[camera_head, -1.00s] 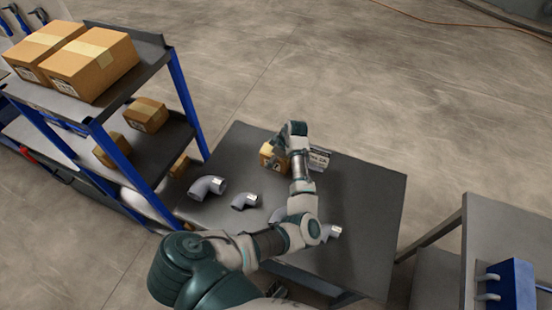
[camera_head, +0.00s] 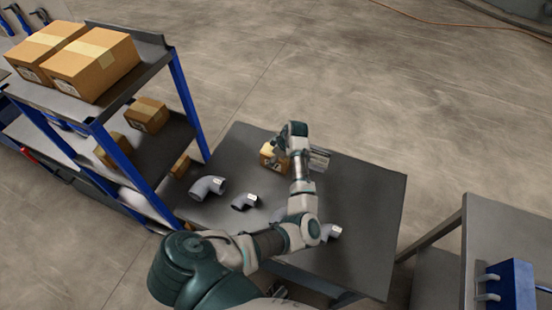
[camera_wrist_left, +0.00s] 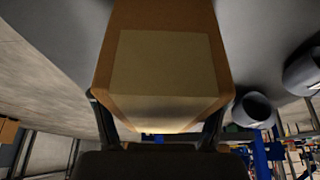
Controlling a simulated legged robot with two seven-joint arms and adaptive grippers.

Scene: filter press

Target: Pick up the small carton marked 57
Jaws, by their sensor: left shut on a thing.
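A small brown carton (camera_head: 274,160) with pale tape is at the far side of the dark table (camera_head: 365,200). It has dark print on its near side, too small to read as 57. In the left wrist view the carton (camera_wrist_left: 165,75) fills the middle, its taped face between the two dark fingers. My left gripper (camera_head: 282,148) is shut on it, with a finger on each side. I cannot tell whether the carton touches the table. My right gripper is not in view.
A grey-white object (camera_head: 319,158) stands close right of my gripper. Grey pipe elbows (camera_head: 208,187) lie on the table's near left part. A blue-post shelf (camera_head: 190,105) with several cartons stands at the left. The table's right side is clear.

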